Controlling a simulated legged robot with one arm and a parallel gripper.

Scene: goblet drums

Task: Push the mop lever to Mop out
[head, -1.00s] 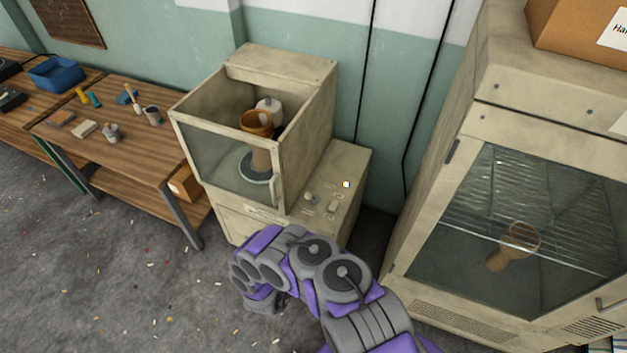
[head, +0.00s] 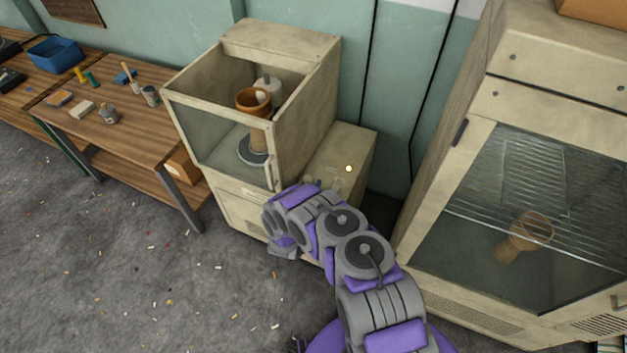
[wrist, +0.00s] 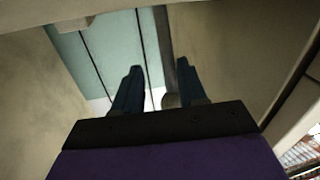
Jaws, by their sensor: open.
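The mop lever cannot be made out now, as my arm covers most of the control panel (head: 345,150) on the low beige box. Only its back part, with a small lit lamp (head: 348,168) and faint labels, shows past the arm. In the wrist view my gripper (wrist: 159,85) has its two dark fingers apart. A small rounded grey-beige shape (wrist: 171,101) shows between them, close to the right finger's base. I cannot tell whether it is the lever or whether it touches. In the head view the fingers are hidden by the arm.
A glass-fronted cabinet (head: 250,110) holding an orange-brown goblet drum (head: 255,103) stands left of the panel. A tall beige cabinet (head: 470,180) with another drum (head: 525,235) stands close on the right. A wooden workbench (head: 120,135) is at left.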

